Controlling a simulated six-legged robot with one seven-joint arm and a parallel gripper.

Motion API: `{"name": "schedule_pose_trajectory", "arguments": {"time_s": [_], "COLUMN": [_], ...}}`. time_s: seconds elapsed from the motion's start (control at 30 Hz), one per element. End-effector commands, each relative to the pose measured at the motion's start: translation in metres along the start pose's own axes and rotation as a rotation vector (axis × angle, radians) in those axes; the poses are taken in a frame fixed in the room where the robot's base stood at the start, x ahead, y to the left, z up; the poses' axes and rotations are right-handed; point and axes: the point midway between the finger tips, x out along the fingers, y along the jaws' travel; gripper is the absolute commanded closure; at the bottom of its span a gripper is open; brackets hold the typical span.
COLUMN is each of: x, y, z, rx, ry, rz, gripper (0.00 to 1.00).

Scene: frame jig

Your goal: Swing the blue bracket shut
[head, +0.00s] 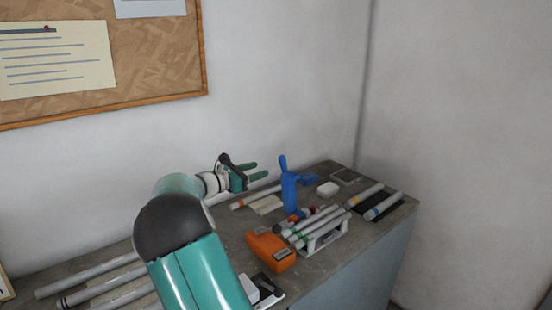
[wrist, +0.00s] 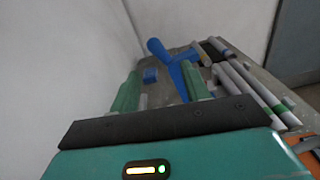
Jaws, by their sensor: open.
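The blue bracket (head: 289,192) stands upright on the bench, with a rounded lever rising from its top and an arm reaching right. My gripper (head: 254,171) is open and empty, left of the bracket with a gap. Its green fingers (wrist: 160,72) point towards the bracket. Part of the bracket's base is hidden behind the right finger.
Several grey tubes lie in a white rack (head: 326,236) in front of the bracket, beside an orange box (head: 271,251). A white block (head: 327,188) and a dark tray (head: 346,177) are behind right. More tubes lie at the left. Walls close in behind the bench.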

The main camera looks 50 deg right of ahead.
Motion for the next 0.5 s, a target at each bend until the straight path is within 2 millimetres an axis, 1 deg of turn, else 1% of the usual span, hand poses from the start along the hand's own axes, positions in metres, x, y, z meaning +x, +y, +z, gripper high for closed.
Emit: {"name": "schedule_pose_trajectory", "arguments": {"time_s": [0.1,0.27,0.37,0.5], "x": [0.004,0.015,0.028,0.055], "y": [0.004,0.002,0.0,-0.001], "z": [0.0,0.001,0.002,0.002], "rx": [-0.029,-0.036,-0.035,-0.034], "ry": [-0.031,-0.039,-0.038,-0.037], "rz": [0.002,-0.002,-0.004,-0.006], "gripper": [0.53,0.53,0.53,0.53]}}
